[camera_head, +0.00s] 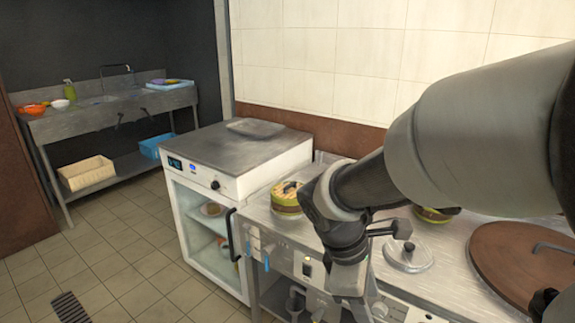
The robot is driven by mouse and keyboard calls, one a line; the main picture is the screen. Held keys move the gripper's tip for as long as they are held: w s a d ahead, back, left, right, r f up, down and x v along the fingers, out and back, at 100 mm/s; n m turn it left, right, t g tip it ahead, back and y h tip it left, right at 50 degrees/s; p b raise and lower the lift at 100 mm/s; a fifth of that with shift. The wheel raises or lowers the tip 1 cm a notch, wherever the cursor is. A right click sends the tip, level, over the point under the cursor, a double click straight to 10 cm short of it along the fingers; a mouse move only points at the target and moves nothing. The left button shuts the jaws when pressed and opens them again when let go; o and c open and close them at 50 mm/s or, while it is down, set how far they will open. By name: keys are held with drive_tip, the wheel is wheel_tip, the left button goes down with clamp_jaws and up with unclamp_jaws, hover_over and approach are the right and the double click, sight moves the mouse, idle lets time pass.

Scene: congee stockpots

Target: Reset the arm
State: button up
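My arm reaches in from the right and bends down in front of the steel counter (455,268). My gripper (345,308) is at the lower middle, pointing down near the counter's front edge. Its fingertips are dark and partly cut off by the bottom of the picture, so I cannot tell whether it is open or shut. I see nothing clearly held in it.
A green-and-tan round container (287,204) stands left of my arm; another (432,215) is partly hidden behind it. A clear lid (408,256) and a large brown lid (525,262) lie right. A glass-door cabinet (208,238) adjoins the counter.

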drive_tip(key=s+r+m+t+y, duration=0.45)
drive_tip(key=s+r+m, duration=0.35)
drive_tip(key=r+m, duration=0.5)
wheel_tip(320, 180, up, 19)
drive_tip(key=m+p, duration=0.1)
drive_tip(key=p, duration=2)
drive_tip(key=shift+w+a+p, duration=0.25)
drive_tip(key=shift+a+p, duration=0.05)
